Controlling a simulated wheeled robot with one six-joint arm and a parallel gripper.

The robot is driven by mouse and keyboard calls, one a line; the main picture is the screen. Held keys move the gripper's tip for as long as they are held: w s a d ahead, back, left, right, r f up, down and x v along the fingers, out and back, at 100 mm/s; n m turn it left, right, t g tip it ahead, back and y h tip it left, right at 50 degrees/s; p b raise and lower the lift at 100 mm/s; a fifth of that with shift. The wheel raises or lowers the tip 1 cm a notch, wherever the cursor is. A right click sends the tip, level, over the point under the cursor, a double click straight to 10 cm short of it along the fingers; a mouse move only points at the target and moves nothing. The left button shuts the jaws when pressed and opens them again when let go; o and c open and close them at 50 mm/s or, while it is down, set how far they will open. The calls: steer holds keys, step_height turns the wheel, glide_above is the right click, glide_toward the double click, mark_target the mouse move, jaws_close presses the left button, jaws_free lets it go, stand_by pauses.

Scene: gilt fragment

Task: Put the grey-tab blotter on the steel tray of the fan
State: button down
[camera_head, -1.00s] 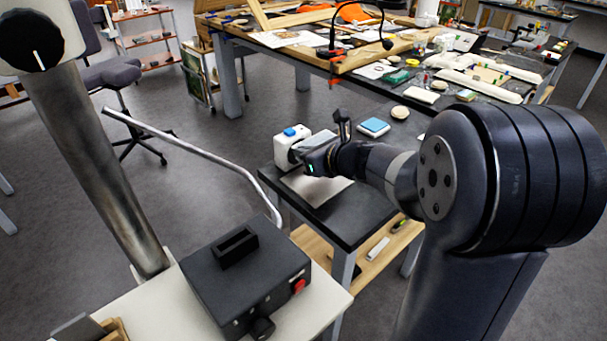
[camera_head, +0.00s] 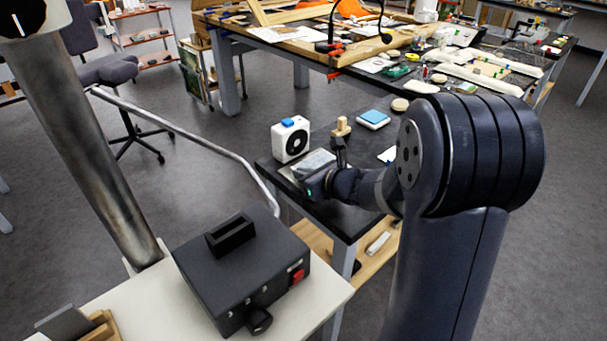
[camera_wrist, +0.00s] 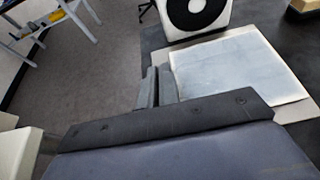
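The fan (camera_head: 290,142) is a white box with a round black front and a blue top piece, upright on the small dark table; its lower front (camera_wrist: 195,10) tops the wrist view. In front of it lies a pale grey flat panel (camera_wrist: 240,68) with beige sheet edges (camera_wrist: 296,112) showing around it. Which is steel tray and which is blotter is not clear. My gripper (camera_head: 338,152) is at the panel's near right in the head view. Its fingers (camera_wrist: 157,88) stand close together at the panel's left edge; whether a grey tab is between them is unclear.
A wooden block (camera_head: 341,127) and a blue-topped pad (camera_head: 373,119) stand behind my gripper. The front of the small dark table (camera_head: 345,222) is bare. A large cluttered workbench (camera_head: 270,42) stands behind.

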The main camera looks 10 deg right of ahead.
steer(key=shift+f, duration=0.2)
steer(key=c, duration=1.7)
jaws_free()
steer(key=shift+r, duration=0.1)
steer(key=shift+r, duration=0.15)
steer(key=shift+s+d+r, duration=0.15)
steer(key=p+v, duration=0.1)
steer(key=v, duration=1)
steer(key=shift+s+d, duration=0.15)
steer(key=shift+s, duration=0.1)
